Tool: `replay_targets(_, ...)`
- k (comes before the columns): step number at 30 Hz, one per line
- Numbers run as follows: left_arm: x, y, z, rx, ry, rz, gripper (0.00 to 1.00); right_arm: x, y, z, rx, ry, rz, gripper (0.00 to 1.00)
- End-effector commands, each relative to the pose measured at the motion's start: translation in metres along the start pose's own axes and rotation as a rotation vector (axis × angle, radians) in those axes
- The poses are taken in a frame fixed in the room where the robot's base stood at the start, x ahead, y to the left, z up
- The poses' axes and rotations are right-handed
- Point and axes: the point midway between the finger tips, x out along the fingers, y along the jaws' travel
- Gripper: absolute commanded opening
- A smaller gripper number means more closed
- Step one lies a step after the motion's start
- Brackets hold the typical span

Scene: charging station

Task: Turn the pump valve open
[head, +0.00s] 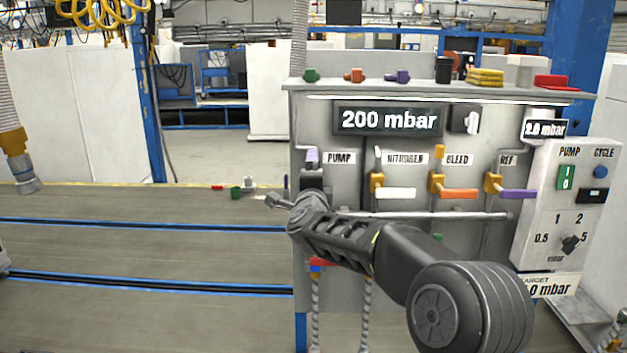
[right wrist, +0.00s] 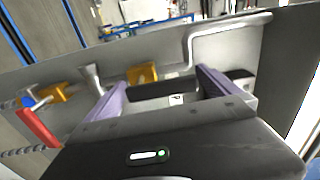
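The pump valve sits under the PUMP label (head: 339,158) on the grey panel. In the head view my right arm and gripper cover most of it. In the right wrist view a yellow valve body (right wrist: 142,74) shows just beyond the gap between the fingers; I cannot tell for sure that it is the pump valve, and its handle is not clear. My right gripper (right wrist: 165,78) is open, its two purple fingers spread apart and close to the panel. One purple finger shows in the head view. My left gripper is not in view.
To the right are valves with white (head: 396,193), orange (head: 460,193) and purple (head: 518,194) handles. A red handle (right wrist: 38,128) lies left in the right wrist view. A control box (head: 565,210) stands at the right. The display (head: 390,120) reads 200 mbar.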

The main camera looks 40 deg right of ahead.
Motion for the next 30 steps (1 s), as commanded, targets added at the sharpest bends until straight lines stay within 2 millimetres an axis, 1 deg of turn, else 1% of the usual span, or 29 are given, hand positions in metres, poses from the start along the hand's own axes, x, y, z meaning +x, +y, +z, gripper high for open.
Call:
replay_targets(5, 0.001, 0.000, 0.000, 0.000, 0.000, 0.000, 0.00, -0.002, 0.000, -0.001, 0.002, 0.001, -0.001, 1.00)
replay_targets(8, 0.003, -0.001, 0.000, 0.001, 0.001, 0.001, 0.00, -0.008, 0.000, -0.001, 0.004, 0.001, -0.002, 1.00)
replay_targets(11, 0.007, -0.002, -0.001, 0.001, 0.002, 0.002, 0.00, -0.021, 0.001, 0.000, 0.005, -0.001, -0.001, 1.00)
replay_targets(18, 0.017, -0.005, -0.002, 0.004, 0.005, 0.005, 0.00, -0.060, 0.001, 0.001, 0.004, -0.002, -0.001, 1.00)
replay_targets(21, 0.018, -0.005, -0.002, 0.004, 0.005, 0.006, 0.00, -0.072, 0.001, 0.000, 0.002, -0.001, -0.001, 1.00)
replay_targets(24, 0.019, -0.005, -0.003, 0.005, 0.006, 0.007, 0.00, -0.077, 0.001, 0.000, 0.001, 0.000, 0.000, 1.00)
replay_targets(30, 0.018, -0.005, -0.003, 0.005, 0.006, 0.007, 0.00, -0.078, 0.000, 0.000, 0.000, 0.000, 0.000, 1.00)
